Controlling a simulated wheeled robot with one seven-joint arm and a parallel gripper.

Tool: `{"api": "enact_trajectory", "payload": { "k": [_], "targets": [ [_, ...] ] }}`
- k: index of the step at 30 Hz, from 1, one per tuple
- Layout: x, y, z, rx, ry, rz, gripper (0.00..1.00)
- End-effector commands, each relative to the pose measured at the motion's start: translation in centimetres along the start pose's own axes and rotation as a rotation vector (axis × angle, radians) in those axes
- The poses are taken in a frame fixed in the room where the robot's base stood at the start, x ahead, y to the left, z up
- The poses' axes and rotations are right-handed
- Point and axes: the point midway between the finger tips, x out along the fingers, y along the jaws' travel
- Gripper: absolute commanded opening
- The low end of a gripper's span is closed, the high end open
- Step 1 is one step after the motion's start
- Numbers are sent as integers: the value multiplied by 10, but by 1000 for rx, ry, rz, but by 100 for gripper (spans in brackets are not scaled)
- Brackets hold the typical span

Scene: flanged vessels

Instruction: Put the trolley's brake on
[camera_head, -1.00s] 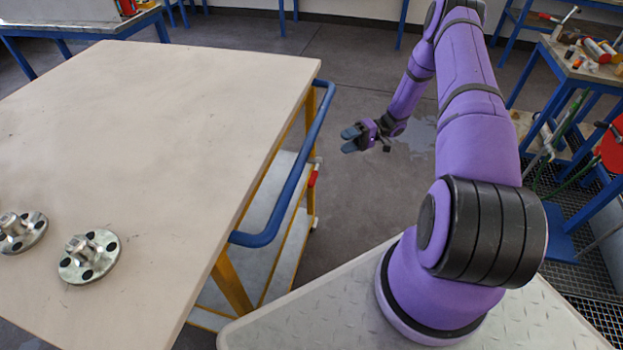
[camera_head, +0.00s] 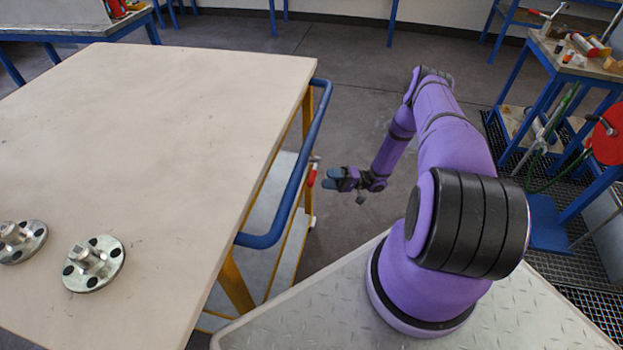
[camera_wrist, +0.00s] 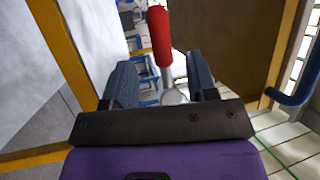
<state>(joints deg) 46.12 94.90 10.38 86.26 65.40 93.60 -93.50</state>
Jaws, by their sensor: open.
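The trolley (camera_head: 150,140) has a pale top, a yellow frame and a blue push handle (camera_head: 283,205) on its right side. A red-gripped brake lever (camera_head: 312,174) sits at the trolley's right side, by the yellow post below the handle. In the wrist view the red lever (camera_wrist: 160,36) points up on a metal stem, seen between the fingers. My gripper (camera_head: 328,179) is open, just right of the lever in the head view. In the wrist view its two dark fingers (camera_wrist: 162,85) stand apart on either side of the lever's stem. I cannot tell whether they touch it.
Two flanged metal parts (camera_head: 93,264) lie on the trolley top at the lower left. The blue handle (camera_wrist: 293,92) is close at the right in the wrist view. A workbench (camera_head: 580,62) with tools stands at the back right. The floor behind my arm is clear.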

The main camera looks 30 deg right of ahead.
Motion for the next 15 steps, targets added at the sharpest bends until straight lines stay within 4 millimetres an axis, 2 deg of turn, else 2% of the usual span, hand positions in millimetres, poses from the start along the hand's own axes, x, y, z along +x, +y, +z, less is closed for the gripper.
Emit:
{"api": "enact_trajectory", "payload": {
  "k": [6,15],
  "targets": [
    [39,0,0,1,-3,0,52],
    [65,0,0,-1,-1,2,52]
  ]
}}
